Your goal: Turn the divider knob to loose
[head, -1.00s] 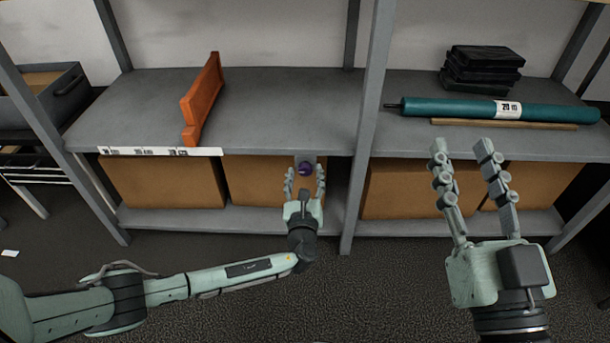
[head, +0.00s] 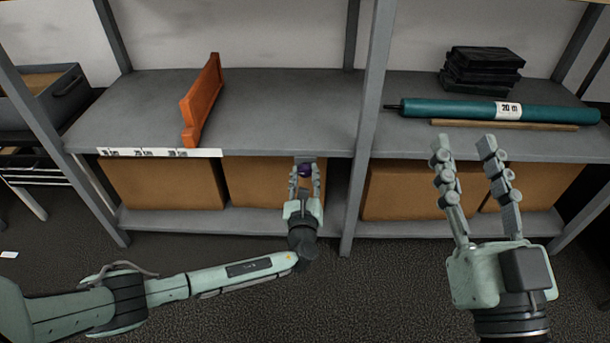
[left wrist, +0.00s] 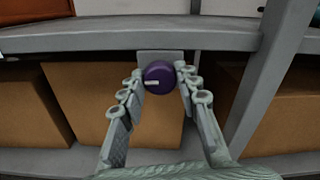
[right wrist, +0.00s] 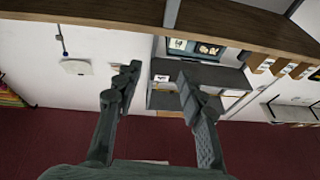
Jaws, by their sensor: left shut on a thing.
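The purple divider knob (head: 304,170) sits under the front edge of the shelf, on a small grey plate. In the left wrist view the knob (left wrist: 158,77) shows a white mark on its face, pointing to the left. My left gripper (head: 305,177) is shut on the knob, with a fingertip on each side of it. The orange divider (head: 203,100) stands on the shelf to the left of the knob. My right gripper (head: 462,150) is open and empty in front of the right shelf; its fingers also show apart in the right wrist view (right wrist: 150,85).
A white label strip (head: 160,152) runs along the left shelf edge. A teal roll (head: 450,108), a wooden stick (head: 540,126) and black cases (head: 480,70) lie on the right shelf. Cardboard boxes (head: 165,183) fill the lower shelf. A grey post (head: 368,120) stands right of the knob.

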